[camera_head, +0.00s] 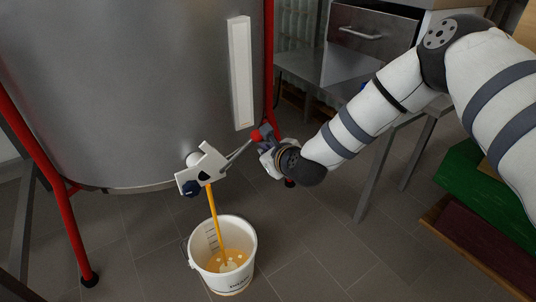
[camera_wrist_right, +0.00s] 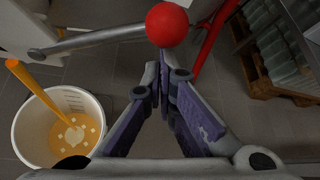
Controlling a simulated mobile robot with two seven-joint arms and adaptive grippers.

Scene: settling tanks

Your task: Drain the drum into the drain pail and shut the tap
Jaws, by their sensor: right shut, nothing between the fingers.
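The grey metal drum (camera_head: 130,90) stands on red legs. Its white tap (camera_head: 203,168) is low on the front, and an amber stream (camera_head: 213,210) runs from it into the white drain pail (camera_head: 201,276). The pail holds foamy amber liquid below its rim, and also shows in the right wrist view (camera_wrist_right: 20,135). The tap's grey lever (camera_wrist_right: 100,40) slants out to a red knob (camera_wrist_right: 167,25). My right gripper (camera_wrist_right: 164,65) is shut and empty, its fingertips close to the knob; touching cannot be told. My left gripper is out of view.
A pale vertical strip (camera_head: 240,75) is on the drum's wall. A red drum leg (camera_head: 45,180) stands left of the pail. A metal bench with a drawer (camera_head: 372,32) stands behind my right arm, and a green crate (camera_head: 480,185) is at right. Floor right of the pail is clear.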

